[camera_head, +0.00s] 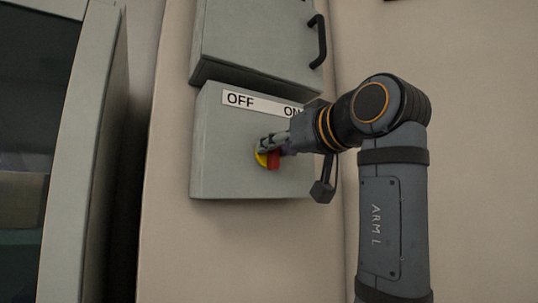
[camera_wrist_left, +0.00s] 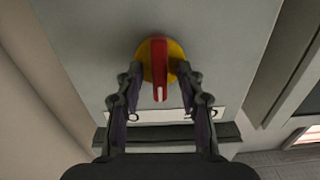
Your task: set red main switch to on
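The red main switch (camera_wrist_left: 159,65) is a red bar handle on a round yellow disc (camera_wrist_left: 176,67). In the head view, the red handle (camera_head: 274,161) shows low on a grey box (camera_head: 215,165), partly hidden by my left gripper (camera_head: 270,148). A white label (camera_head: 240,100) above reads OFF at left and ON at right, its ON end partly covered by my arm. In the wrist view my left gripper (camera_wrist_left: 160,73) is open, one finger on each side of the handle, with gaps between. I cannot tell which word the handle points at. My right gripper is out of view.
Another grey box (camera_head: 260,45) with a black handle (camera_head: 318,40) is mounted just above. A grey framed panel with dark glass (camera_head: 40,100) stands at the left. The beige wall (camera_head: 480,120) at the right is clear.

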